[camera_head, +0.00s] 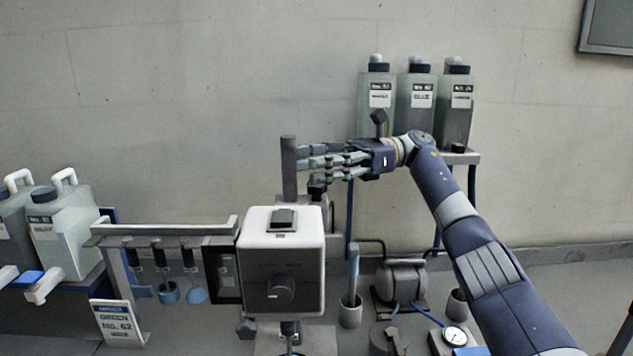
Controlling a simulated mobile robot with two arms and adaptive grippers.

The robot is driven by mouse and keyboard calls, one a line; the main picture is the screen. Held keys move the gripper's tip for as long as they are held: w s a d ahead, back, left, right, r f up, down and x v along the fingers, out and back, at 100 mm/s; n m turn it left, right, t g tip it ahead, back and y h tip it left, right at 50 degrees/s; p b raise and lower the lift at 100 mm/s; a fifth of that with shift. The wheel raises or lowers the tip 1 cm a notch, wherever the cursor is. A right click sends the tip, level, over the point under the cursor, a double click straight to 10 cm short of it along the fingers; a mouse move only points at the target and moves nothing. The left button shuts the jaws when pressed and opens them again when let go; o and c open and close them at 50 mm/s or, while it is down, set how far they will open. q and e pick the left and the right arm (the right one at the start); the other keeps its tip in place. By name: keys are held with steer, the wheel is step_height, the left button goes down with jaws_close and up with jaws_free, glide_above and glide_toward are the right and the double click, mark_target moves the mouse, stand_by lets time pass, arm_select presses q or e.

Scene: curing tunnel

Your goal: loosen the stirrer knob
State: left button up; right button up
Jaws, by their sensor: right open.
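The stirrer head (255,260) is a white box with a dark grey front, standing at the lower middle. I cannot tell whether the fingers touch either one. The gripper is above and behind the front knob, apart from it. My left gripper is not in view.
Several grey bottles (416,105) stand on a shelf behind my right arm. A rack (165,229) with hanging ladles extends left of the stirrer, near pale jugs (65,230) and a sign (116,320). A small tank (401,281) and a gauge (455,336) lie lower right.

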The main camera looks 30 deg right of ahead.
step_height(320, 180, up, 6)
steer(key=shift+f, duration=0.15)
stand_by(0.3)
